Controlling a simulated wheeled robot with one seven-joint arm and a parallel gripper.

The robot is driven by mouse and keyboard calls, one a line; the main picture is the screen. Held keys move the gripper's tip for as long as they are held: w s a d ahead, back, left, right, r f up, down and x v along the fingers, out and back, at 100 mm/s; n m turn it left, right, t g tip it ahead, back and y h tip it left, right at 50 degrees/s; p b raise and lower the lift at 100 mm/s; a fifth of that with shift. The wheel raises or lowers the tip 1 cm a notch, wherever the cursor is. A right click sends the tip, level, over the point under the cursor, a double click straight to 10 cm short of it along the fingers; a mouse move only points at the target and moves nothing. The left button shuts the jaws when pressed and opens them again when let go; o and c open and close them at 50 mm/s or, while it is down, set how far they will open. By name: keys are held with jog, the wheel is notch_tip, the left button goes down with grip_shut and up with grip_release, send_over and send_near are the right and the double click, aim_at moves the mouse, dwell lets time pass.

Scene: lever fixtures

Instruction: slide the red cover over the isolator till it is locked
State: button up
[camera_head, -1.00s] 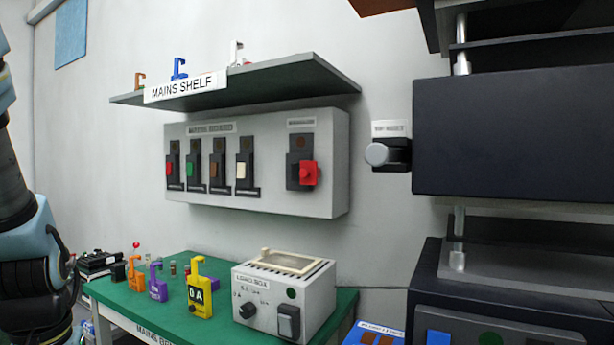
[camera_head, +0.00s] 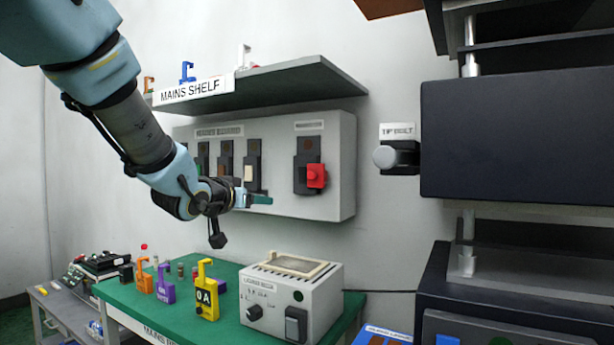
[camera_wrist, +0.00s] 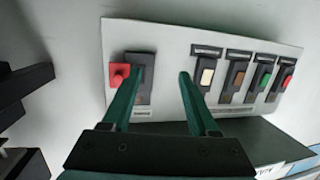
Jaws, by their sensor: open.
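The red cover (camera_head: 316,176) sits at the lower right of the dark isolator (camera_head: 306,152) on the grey wall panel. A brown patch on the isolator shows uncovered above it. In the wrist view, which is upside down, the red cover (camera_wrist: 118,75) is beside the isolator (camera_wrist: 143,92), just left of one finger. My gripper (camera_head: 262,200) is in front of the panel, left of the red cover. Its two green fingers (camera_wrist: 158,80) are apart with nothing held between them. One fingertip overlaps the isolator in the wrist view; I cannot tell whether it touches.
Several smaller switches (camera_head: 249,172) are on the panel's left. The mains shelf (camera_head: 290,84) juts out above. Below is a green table (camera_head: 230,322) with a grey test box (camera_head: 293,300) and coloured padlock-like pieces. A dark cabinet (camera_head: 515,140) stands at the right.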

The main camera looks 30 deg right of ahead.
aim_at(310, 174)
jog(key=s+d+r+m+g+h, duration=0.1)
jog(key=s+d+r+m+h, duration=0.1)
jog(key=s+d+r+h, duration=0.3)
jog(key=shift+y, duration=0.8)
jog(key=p+x, duration=0.3)
jog(key=x, duration=0.8)
jog(key=shift+w+d+r, duration=0.1)
jog(key=shift+w+d, duration=0.1)
jog(key=shift+w, duration=0.25)
grip_shut()
